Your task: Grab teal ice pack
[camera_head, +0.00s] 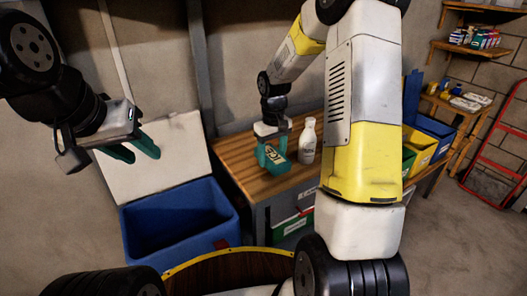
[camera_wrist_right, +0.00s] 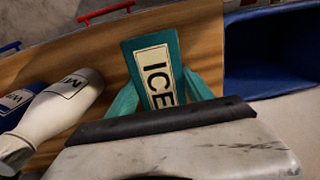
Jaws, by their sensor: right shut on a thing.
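The teal ice pack (camera_head: 276,157), with a pale label reading ICE, is at the wooden worktop. In the right wrist view the ice pack (camera_wrist_right: 158,72) sits between the teal fingers of my right gripper (camera_wrist_right: 162,92). My right gripper (camera_head: 270,152) is shut on it, pointing down at the worktop. Whether the pack still touches the wood is hard to tell. My left gripper (camera_head: 132,150) hangs in the air at the left, its teal fingers apart and empty, far from the pack.
A white bottle (camera_head: 307,141) stands just right of the pack; the right wrist view shows two bottles (camera_wrist_right: 58,103) nearby. The wooden worktop (camera_head: 235,153) has bare room to the left. An open blue bin (camera_head: 180,245) stands left of it. Yellow and blue bins (camera_head: 432,137) are at right.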

